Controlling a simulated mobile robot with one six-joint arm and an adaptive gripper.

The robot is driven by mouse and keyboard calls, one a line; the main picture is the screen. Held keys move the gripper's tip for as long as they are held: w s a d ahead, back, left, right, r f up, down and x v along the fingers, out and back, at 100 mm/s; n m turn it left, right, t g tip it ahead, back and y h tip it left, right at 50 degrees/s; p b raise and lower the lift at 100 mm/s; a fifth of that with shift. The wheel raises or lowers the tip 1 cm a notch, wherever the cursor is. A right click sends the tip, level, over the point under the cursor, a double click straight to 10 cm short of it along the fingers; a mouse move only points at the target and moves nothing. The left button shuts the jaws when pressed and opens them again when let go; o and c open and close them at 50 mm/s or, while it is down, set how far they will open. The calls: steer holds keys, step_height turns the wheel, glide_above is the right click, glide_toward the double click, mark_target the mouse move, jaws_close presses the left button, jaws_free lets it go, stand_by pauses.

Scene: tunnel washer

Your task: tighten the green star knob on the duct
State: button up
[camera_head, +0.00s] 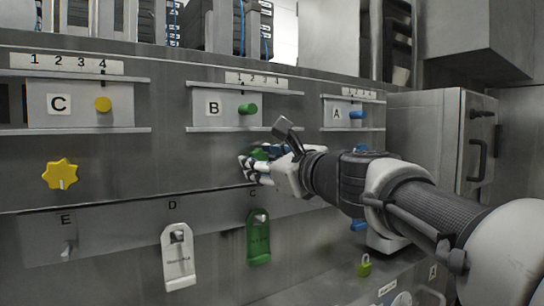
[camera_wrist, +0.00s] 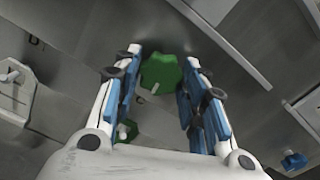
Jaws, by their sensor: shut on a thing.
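The green star knob (camera_wrist: 161,73) sits on the grey duct wall, between my two blue-padded fingers in the wrist view. A white mark shows on its face. My gripper (camera_wrist: 162,66) is closed around the knob from both sides. In the head view, my gripper (camera_head: 252,167) reaches the wall from the right, below panel B. Only a bit of the green knob (camera_head: 260,153) shows there, the rest hidden by my fingers.
A yellow star knob (camera_head: 60,174) is at the left. Sliding panels C (camera_head: 80,118), B (camera_head: 225,117) and A (camera_head: 335,120) line the wall above. A white tag (camera_head: 178,265) and a green tag (camera_head: 259,245) hang below. A green padlock (camera_head: 364,266) is at the lower right.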

steer(key=shift+m+p, duration=0.35)
steer(key=shift+m, duration=0.55)
steer(key=o, duration=1.1)
steer(key=shift+c, duration=0.2)
steer(key=shift+s, duration=0.1)
steer(key=v, duration=1.2)
